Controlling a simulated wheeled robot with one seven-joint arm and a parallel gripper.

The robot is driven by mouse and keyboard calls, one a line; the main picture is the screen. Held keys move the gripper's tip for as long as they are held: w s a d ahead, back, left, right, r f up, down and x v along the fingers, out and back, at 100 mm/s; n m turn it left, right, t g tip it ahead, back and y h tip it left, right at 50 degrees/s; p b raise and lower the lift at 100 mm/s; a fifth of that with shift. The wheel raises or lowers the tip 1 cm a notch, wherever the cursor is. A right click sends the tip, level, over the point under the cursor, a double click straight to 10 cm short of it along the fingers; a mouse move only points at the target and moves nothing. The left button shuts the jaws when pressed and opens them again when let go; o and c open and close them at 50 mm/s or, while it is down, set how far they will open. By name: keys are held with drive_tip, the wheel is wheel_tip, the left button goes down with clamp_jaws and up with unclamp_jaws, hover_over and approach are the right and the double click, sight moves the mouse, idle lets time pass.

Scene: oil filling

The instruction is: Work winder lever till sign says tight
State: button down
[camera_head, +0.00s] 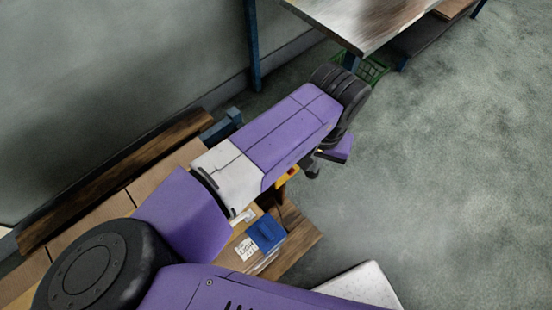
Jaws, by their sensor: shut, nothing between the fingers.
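A small white sign (247,249) with dark letters lies at the near end of the wooden bench (298,236). Its letters are tilted and too small to read surely. A blue block-like part (266,232) sits right beside it. A yellow-orange part (287,178) shows just below my forearm, partly covered by it. I cannot make out the winder lever; my arm covers much of the bench. My gripper (314,170) is at the far end of my arm, beyond the bench's right edge, partly hidden, small and dark. It is shut and holds nothing.
A dark wooden beam (110,180) runs along the back of the bench by the grey wall. Another table (365,22) with blue legs stands at the top, with a green crate (372,70) under it. The floor on the right is clear.

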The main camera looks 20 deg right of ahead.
drive_tip(key=shift+s+d+f+b, duration=0.1)
drive_tip(key=shift+s+f+b, duration=0.1)
drive_tip(key=shift+f+b, duration=0.55)
drive_tip(key=shift+s+f+b, duration=0.15)
drive_tip(key=shift+f+b, duration=0.05)
drive_tip(key=shift+f, duration=0.95)
wheel_tip(320, 180, up, 13)
drive_tip(key=w+p, duration=0.2)
drive_tip(key=p, duration=1)
drive_tip(key=shift+a+r, duration=0.15)
drive_tip(key=shift+a, duration=0.15)
